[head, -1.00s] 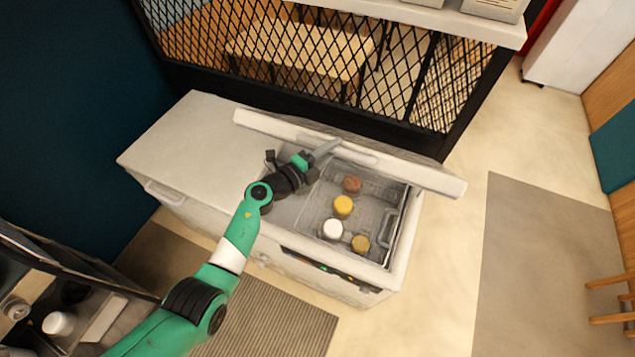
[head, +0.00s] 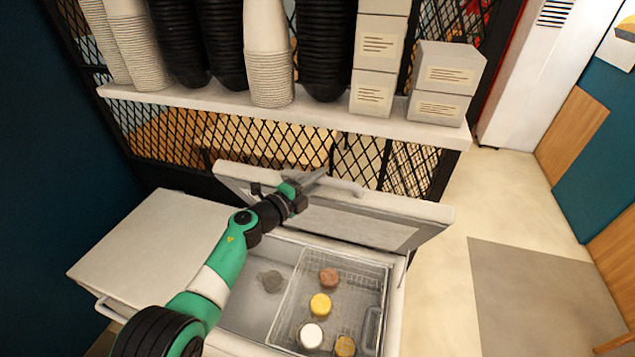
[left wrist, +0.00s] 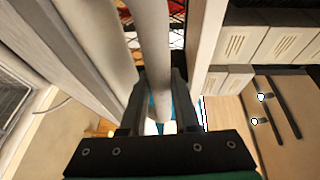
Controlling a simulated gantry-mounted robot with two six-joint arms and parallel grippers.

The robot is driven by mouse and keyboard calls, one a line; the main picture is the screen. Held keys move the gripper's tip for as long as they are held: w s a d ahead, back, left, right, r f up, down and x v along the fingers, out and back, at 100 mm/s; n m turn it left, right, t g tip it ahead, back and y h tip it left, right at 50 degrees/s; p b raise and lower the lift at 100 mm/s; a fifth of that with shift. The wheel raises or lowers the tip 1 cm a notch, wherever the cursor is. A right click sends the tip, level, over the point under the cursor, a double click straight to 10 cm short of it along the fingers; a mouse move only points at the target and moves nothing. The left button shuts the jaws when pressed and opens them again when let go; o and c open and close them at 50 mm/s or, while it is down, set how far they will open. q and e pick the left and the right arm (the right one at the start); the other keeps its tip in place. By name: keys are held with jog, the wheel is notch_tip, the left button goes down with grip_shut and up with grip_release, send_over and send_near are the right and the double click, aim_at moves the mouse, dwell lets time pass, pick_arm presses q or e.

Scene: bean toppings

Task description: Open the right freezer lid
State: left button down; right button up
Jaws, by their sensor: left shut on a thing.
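The right freezer lid (head: 425,213) is raised and tilted up at the back of the chest, with its underside facing the front. My left gripper (head: 300,190) is at the lid's upper edge, shut on the lid's handle (head: 340,186). In the left wrist view, the pale handle (left wrist: 152,70) runs between the two dark fingers of my left gripper (left wrist: 160,112). The open freezer compartment holds a wire basket (head: 345,280) with brown, yellow and white round tubs. My right gripper is not in view.
The left freezer lid (head: 140,260) is closed. A white shelf (head: 300,118) with stacked cups and boxes (head: 440,80) spans above and behind the raised lid, before a black mesh partition. Open floor (head: 540,290) lies to the right.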

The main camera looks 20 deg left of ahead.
pick_arm(q)
jog(key=shift+f, duration=0.1)
dwell(0.3)
jog(key=c, duration=0.7)
grip_release()
jog(key=shift+o, duration=0.2)
jog(key=p+v, duration=0.4)
jog(key=v, duration=0.7)
jog(key=shift+s+p, duration=0.3)
jog(key=shift+p, duration=0.05)
jog(key=shift+a, duration=0.1)
